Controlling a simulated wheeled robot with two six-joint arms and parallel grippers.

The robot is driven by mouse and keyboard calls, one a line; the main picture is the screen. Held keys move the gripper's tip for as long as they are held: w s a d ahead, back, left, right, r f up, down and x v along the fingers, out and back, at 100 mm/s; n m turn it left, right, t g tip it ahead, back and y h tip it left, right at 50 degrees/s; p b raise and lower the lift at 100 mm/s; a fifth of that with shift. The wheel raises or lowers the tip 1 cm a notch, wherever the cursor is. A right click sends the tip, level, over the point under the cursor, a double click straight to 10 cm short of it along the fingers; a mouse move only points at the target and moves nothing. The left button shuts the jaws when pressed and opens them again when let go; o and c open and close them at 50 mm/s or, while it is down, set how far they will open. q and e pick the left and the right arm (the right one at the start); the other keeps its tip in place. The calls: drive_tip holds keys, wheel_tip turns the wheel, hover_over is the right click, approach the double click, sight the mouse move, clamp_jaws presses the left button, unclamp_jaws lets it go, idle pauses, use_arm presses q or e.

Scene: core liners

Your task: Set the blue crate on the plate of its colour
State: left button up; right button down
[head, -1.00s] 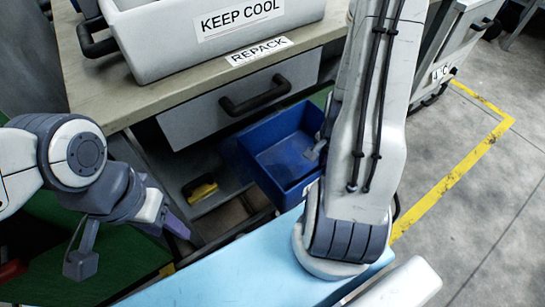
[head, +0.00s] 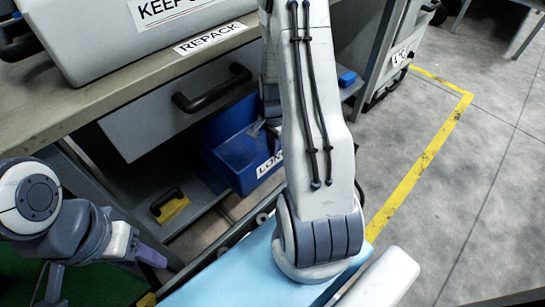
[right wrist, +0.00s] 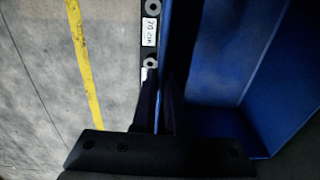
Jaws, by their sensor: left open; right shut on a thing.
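The blue crate (head: 228,165) is an open box below the drawer of the bench, in the head view. My right gripper (right wrist: 160,95) is shut on a wall of the blue crate (right wrist: 235,80), which fills the right half of the right wrist view. In the head view, my right arm mostly covers this gripper. My left gripper (head: 150,257) is open and empty at the lower left, apart from the crate. I cannot make out a blue plate.
A grey bench (head: 110,95) with a drawer (head: 165,125) and a large white box (head: 110,40) stands above the crate. A yellow and black object (head: 170,207) lies on a lower shelf. A yellow floor line (head: 425,155) crosses clear concrete on the right.

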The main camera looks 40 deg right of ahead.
wheel_tip(320, 180, down, 4)
drive_tip(key=shift+w+f+b, duration=0.1)
drive_tip(key=shift+b, duration=0.95)
drive_tip(key=c, duration=1.3)
unclamp_jaws()
drive_tip(key=o, duration=0.3)
drive_tip(key=shift+o, duration=0.2)
